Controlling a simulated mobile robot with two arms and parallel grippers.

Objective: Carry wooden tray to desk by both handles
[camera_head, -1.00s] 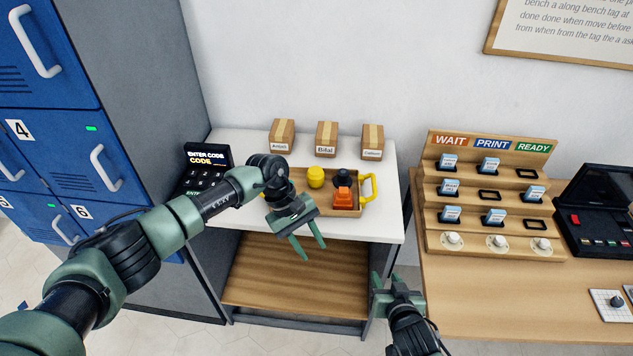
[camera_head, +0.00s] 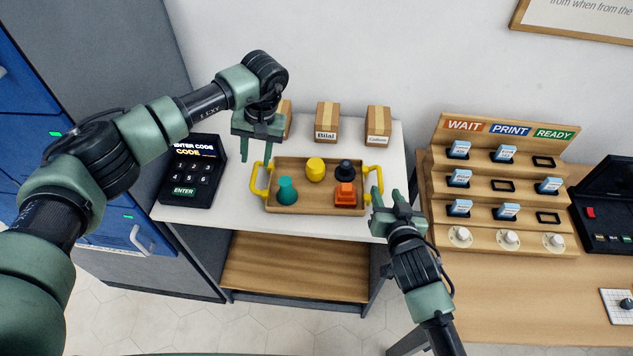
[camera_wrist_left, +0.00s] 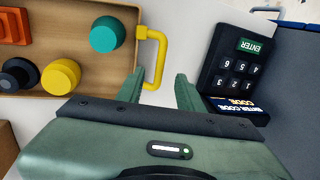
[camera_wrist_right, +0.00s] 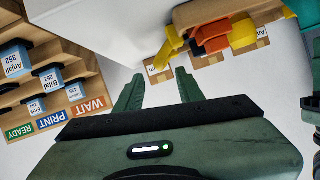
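The wooden tray (camera_head: 312,206) lies on the white top of a shelf unit, with a yellow handle at each end. It carries a teal piece (camera_head: 286,191), a yellow piece (camera_head: 314,169), a dark piece (camera_head: 345,170) and an orange piece (camera_head: 345,195). My left gripper (camera_head: 256,160) is open and empty above the left handle (camera_head: 258,180); in the left wrist view the handle (camera_wrist_left: 156,58) shows near one finger. My right gripper (camera_head: 390,194) is open and empty just right of the right handle (camera_head: 374,183). The right handle also shows beyond the fingers in the right wrist view (camera_wrist_right: 168,48).
A keypad (camera_head: 192,170) stands left of the tray. Cardboard boxes (camera_head: 326,122) stand behind it against the wall. To the right is a wooden desk (camera_head: 480,290) with a card rack (camera_head: 505,190) and a dark device (camera_head: 605,215). The desk's front part is bare.

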